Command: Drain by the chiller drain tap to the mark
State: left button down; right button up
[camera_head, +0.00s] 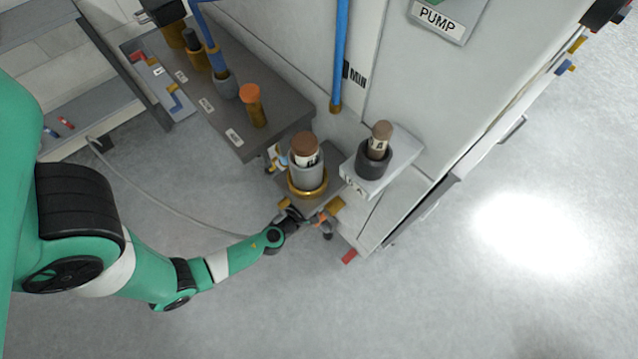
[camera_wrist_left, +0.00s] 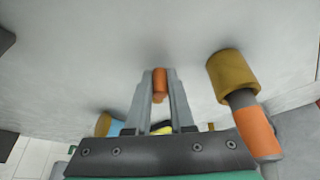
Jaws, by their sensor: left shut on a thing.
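My left gripper (camera_head: 318,220) reaches in from the left, below the brass-ringed grey fitting. In the left wrist view its two fingers (camera_wrist_left: 160,88) are closed on a small orange piece (camera_wrist_left: 160,80), which looks like a tap handle; which tap it belongs to I cannot tell for sure. A blue sight tube (camera_head: 341,45) runs down the white cabinet to a brass end. A black MIN mark (camera_head: 355,77) sits beside its lower part. The blue reaches down past the mark; its top is out of view. My right gripper is not in view.
A brown-topped cartridge stands in the grey fitting (camera_head: 308,175), another in a dark holder (camera_head: 373,160). A dark bench (camera_head: 285,128) holds an orange-capped post (camera_head: 252,105). A brass cylinder (camera_wrist_left: 230,72) is right of the fingers. The floor at lower right is clear.

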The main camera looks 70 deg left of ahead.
pick_arm(q)
jog(key=shift+s, duration=0.1)
jog(key=shift+s+a+r+n+h+p, duration=0.15)
jog(key=shift+a+r+n+h+p, duration=0.25)
jog(key=shift+n+p, duration=0.5)
jog(key=shift+s+a+r+n+t+h+p, duration=0.25)
jog(key=shift+a+n+h+p, duration=0.35)
jog(key=shift+n+p, duration=0.3)
jog(key=shift+s+a+r+n+t+h+p, duration=0.1)
jog(key=shift+s+a+n+t+h+p, duration=0.1)
jog(key=shift+a+n+h+p, duration=0.45)
jog(key=shift+s+a+r+n+t+h+p, duration=0.2)
jog(key=shift+a+n+t+h+p, duration=0.1)
jog(key=shift+n+h+p, duration=0.65)
jog(key=c, duration=0.8)
grip_release()
